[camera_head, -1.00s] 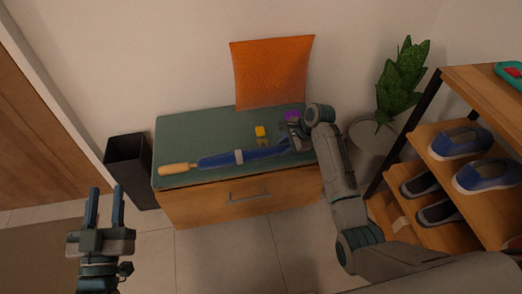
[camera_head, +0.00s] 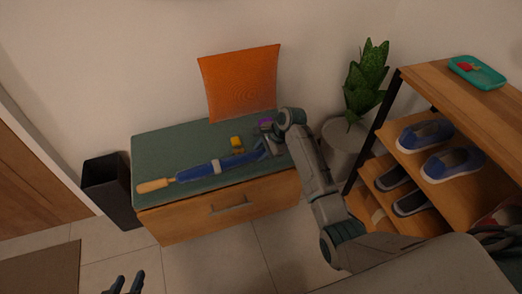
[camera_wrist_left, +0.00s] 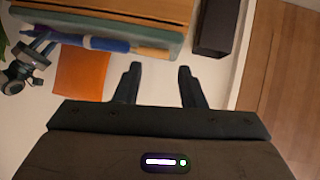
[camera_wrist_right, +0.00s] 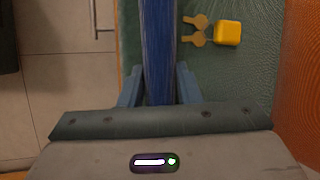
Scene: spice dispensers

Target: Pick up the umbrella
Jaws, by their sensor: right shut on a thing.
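The blue umbrella (camera_head: 205,172) with a light wooden handle (camera_head: 154,185) and a pale band lies along the green top of the bench. It also shows in the left wrist view (camera_wrist_left: 106,44). My right gripper (camera_head: 268,146) is at the umbrella's right end, away from the handle. In the right wrist view its fingers (camera_wrist_right: 158,88) are shut on the blue fabric, one on each side. My left gripper (camera_head: 128,284) is low at the bottom edge of the head view. In the left wrist view it is open and empty (camera_wrist_left: 158,75), apart from the umbrella.
On the bench (camera_head: 150,146), keys with a yellow tag (camera_head: 237,142), a purple thing (camera_head: 265,122) and an orange cushion (camera_head: 240,85) sit behind the umbrella. A dark bin (camera_head: 108,190) stands left. A plant (camera_head: 366,85) and shoe rack (camera_head: 470,92) stand right.

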